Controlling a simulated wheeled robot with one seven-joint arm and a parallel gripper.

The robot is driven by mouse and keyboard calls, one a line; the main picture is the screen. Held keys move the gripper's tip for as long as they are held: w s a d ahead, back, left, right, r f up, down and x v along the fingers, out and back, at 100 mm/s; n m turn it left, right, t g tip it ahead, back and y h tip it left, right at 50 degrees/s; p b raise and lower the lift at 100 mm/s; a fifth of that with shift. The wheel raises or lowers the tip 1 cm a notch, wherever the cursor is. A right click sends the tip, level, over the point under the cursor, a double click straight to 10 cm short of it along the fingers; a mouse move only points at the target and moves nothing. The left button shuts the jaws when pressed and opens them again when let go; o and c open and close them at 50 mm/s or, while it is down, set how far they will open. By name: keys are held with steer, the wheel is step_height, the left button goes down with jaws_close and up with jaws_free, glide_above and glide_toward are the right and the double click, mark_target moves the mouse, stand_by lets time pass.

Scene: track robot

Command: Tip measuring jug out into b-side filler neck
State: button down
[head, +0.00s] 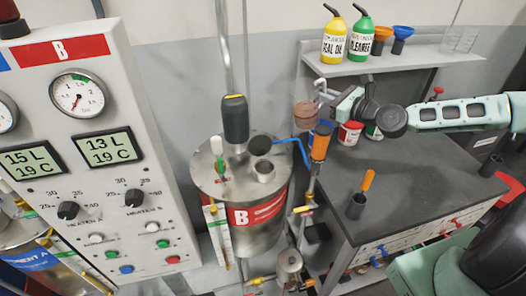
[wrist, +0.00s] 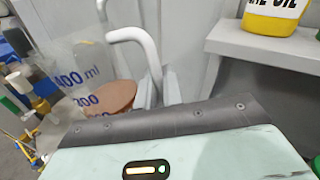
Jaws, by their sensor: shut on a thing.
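The clear measuring jug (head: 305,115) holds brown liquid and looks about upright in the head view. In the wrist view the jug (wrist: 72,78) shows blue ml marks, the brown liquid and a pale handle (wrist: 137,36). My gripper (head: 324,97) is shut on the handle, at the jug's right side. Drum B (head: 262,215) has a red band with a white B. A short grey open neck on its lid, seemingly the b-side filler neck (head: 264,172), lies below and left of the jug, well apart from it. A dark round cap (head: 260,145) stands beside the neck.
A dark motor (head: 235,120) rises from the drum lid. An orange cylinder (head: 321,140) with a blue hose stands just below the jug. The control panel (head: 95,150) is left; the workbench (head: 420,185) and bottle shelf (head: 425,62) are right.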

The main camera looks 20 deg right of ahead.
mark_target(315, 88)
steer(key=shift+s+a+r+n+p, duration=0.1)
steer(key=shift+a+r+n+p, duration=0.3)
steer(key=shift+r+n+p, duration=0.35)
steer(key=a+n, duration=0.2)
steer(key=s+a+n+h+p, duration=0.1)
steer(key=shift+r+g, duration=0.3)
steer(key=shift+r, duration=0.1)
steer(key=shift+s+a+r+n+h+b, duration=0.15)
steer(key=shift+a+r+n+h+b, duration=0.1)
steer(key=shift+a+n+b, duration=0.35)
steer(key=shift+s+a+r+n+h+b, duration=0.1)
steer(key=shift+a+r+n+h+b, duration=0.15)
steer(key=shift+n, duration=0.5)
steer(key=shift+a+f+n+b, duration=0.1)
steer(key=shift+f+n+b, duration=0.25)
steer(key=shift+b, duration=0.3)
steer(key=shift+s+a+f+n+b, duration=0.15)
steer(key=shift+a+f+n+b, duration=0.15)
steer(key=shift+n+b, duration=0.45)
steer(key=shift+s+a+r+n+h+b, duration=0.2)
steer(key=shift+a+n+h+b, duration=0.35)
steer(key=shift+b, duration=0.6)
